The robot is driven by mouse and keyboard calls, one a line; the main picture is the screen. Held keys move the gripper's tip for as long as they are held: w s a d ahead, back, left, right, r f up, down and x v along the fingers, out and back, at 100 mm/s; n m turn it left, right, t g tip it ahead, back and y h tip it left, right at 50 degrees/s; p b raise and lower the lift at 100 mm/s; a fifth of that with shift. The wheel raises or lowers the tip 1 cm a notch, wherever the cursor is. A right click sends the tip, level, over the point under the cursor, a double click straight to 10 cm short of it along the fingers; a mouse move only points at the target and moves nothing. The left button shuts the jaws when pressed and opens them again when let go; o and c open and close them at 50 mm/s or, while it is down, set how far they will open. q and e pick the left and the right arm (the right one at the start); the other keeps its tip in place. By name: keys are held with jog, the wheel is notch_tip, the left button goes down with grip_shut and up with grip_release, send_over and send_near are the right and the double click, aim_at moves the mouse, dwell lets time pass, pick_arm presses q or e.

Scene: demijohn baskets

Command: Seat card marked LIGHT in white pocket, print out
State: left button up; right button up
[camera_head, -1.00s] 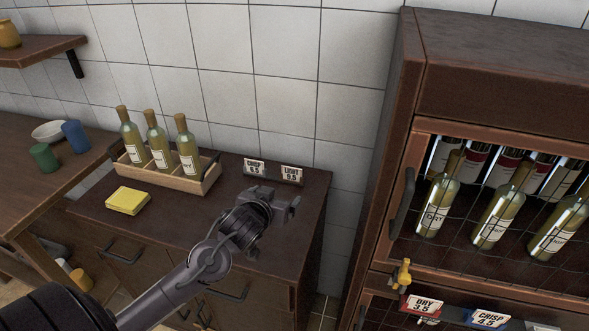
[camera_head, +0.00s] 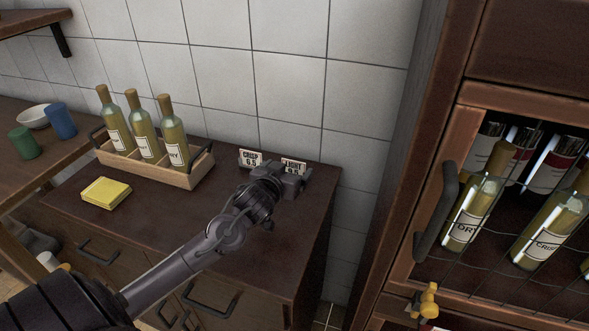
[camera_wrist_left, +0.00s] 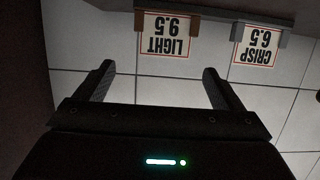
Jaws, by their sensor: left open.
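The card marked LIGHT 9.5 (camera_head: 293,165) stands in a dark holder at the back right of the cabinet top, its lower part hidden by my left gripper (camera_head: 293,182). In the left wrist view the LIGHT card (camera_wrist_left: 166,36) appears upside down, with a brown piece at its edge. My left gripper (camera_wrist_left: 158,78) is open and empty there; its fingers point at the card from either side, apart from it. No white pocket shows. My right gripper is not in view.
A wooden carrier (camera_head: 200,172) with three bottles and a yellow pad (camera_head: 106,192) stand left on the cabinet top (camera_head: 180,215). A tall rack (camera_head: 440,240) with bottles behind wire rises at the right. The tiled wall is close behind the cards.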

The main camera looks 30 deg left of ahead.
aim_at(293, 162)
pick_arm(q)
jog(key=shift+a+p+x, duration=0.2)
jog(key=shift+p+x, duration=0.35)
jog(key=shift+x, duration=2.1)
jog(key=shift+s, duration=0.1)
jog(key=shift+c, duration=0.4)
jog(key=c, duration=1)
